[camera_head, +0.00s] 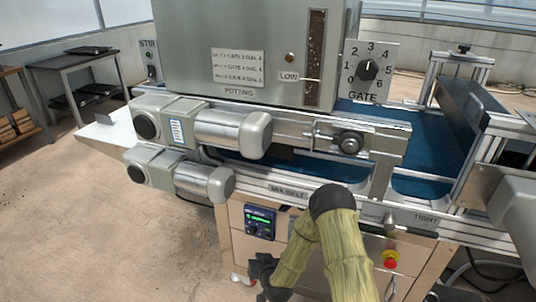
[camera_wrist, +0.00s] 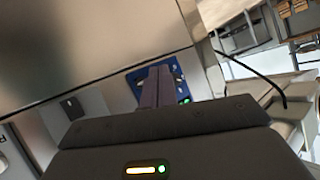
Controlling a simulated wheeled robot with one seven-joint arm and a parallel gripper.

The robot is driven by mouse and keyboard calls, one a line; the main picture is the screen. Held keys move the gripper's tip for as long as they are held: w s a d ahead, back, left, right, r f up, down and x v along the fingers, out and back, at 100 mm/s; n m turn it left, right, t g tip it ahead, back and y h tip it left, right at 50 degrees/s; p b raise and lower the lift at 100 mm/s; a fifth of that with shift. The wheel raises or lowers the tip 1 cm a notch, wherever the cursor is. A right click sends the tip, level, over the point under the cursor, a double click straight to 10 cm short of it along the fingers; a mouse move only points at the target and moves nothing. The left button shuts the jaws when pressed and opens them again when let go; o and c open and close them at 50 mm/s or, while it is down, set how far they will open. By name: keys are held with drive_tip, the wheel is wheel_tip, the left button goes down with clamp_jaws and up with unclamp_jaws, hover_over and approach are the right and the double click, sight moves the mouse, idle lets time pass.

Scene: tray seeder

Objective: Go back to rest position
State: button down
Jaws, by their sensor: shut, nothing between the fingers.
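My arm, in a yellowish sleeve, reaches in front of the seeder's lower cabinet in the head view. My gripper (camera_head: 263,271) is the dark part at its lower left end, below the small control panel (camera_head: 260,222) with a green display. The fingertips cannot be made out there. In the wrist view my gripper (camera_wrist: 158,76) has its two fingers together with nothing between them. They lie in front of a blue panel (camera_wrist: 138,77) with green lights, partly hidden behind them. I cannot tell whether they touch it.
The potting hopper (camera_head: 205,45) stands above the blue belt (camera_head: 425,135). A gate dial (camera_head: 367,70) is on its right. Two grey motors stick out at left. A red button (camera_head: 391,259) is on the cabinet. A dark table (camera_head: 72,65) stands far left; the floor between is clear.

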drive_tip(key=s+d+r+n+g+h, duration=0.1)
drive_tip(key=s+d+r+g, duration=0.15)
drive_tip(key=d+r, duration=0.35)
drive_tip(key=s+d+r+g+h, duration=0.15)
drive_tip(key=s+d+r, duration=0.25)
drive_tip(key=r, duration=0.5)
drive_tip(key=s+d+r+m+g+h, duration=0.1)
drive_tip(key=s+d+r+g, duration=0.1)
drive_tip(key=s+d+r, duration=0.45)
drive_tip(key=s+d+r+m+g, duration=0.1)
drive_tip(key=s+d+r+g, duration=0.15)
drive_tip(key=s, duration=0.75)
wheel_tip(320, 180, up, 32)
drive_tip(key=p, duration=3.1)
drive_tip(key=shift+s+a, duration=0.45)
drive_tip(key=shift+f+g, duration=0.15)
drive_tip(key=shift+g, duration=0.1)
